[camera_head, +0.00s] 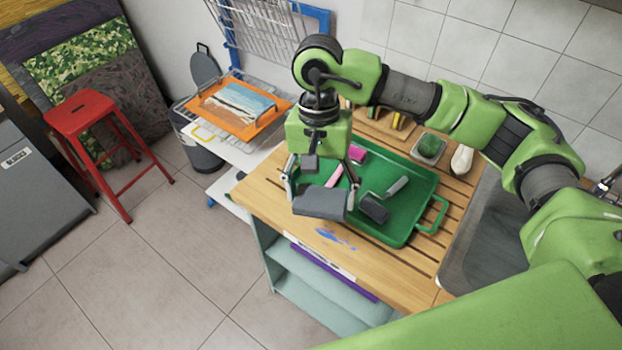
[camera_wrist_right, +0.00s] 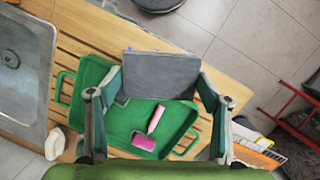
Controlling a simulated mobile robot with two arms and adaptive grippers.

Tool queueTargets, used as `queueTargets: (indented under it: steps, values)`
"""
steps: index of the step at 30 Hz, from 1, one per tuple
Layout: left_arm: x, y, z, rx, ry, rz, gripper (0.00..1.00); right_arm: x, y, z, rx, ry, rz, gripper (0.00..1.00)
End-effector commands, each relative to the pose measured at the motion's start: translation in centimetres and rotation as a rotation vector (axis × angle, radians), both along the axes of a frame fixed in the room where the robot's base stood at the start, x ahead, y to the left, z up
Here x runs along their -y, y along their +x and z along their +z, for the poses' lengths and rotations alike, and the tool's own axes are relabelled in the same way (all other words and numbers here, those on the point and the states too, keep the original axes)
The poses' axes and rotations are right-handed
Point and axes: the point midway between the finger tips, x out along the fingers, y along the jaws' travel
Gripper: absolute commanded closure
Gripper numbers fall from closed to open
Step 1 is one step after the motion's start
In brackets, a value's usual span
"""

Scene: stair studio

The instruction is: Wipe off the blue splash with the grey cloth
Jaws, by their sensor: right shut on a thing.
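The blue splash (camera_head: 334,238) is a small smear on the wooden worktop (camera_head: 285,228), near its front edge. My right gripper (camera_head: 322,185) is shut on the grey cloth (camera_head: 320,203), a flat folded block, and holds it just behind and left of the splash, over the tray's front left edge. In the right wrist view the cloth (camera_wrist_right: 160,76) sits between the two fingers of the gripper (camera_wrist_right: 160,98). I cannot tell whether the cloth touches the worktop. My left gripper is out of view.
A green tray (camera_head: 413,213) holds a dark roller (camera_head: 374,208) and a pink roller (camera_wrist_right: 145,141). A sink (camera_head: 487,240) is at the right. The worktop's front edge is close to the splash.

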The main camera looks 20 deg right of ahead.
Motion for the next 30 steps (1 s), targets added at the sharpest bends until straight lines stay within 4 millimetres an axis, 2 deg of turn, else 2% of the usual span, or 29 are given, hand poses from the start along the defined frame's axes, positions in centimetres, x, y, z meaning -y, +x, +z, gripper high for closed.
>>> queueTargets:
  steps: [3,9,14,24,30]
  values:
    - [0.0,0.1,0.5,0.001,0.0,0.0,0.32,-0.2,1.1,-0.2,0.036,0.022,-0.155,0.46]
    - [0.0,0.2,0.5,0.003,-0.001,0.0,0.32,0.1,2.1,-0.6,0.073,0.029,-0.284,0.46]
    - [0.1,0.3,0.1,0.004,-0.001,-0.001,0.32,0.1,2.2,-1.5,0.077,0.029,-0.291,0.46]
    - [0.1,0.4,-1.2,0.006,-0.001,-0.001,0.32,0.1,2.1,-5.0,0.076,0.029,-0.287,0.46]
    - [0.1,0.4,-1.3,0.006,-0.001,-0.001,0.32,0.1,2.2,-5.5,0.078,0.029,-0.286,0.46]
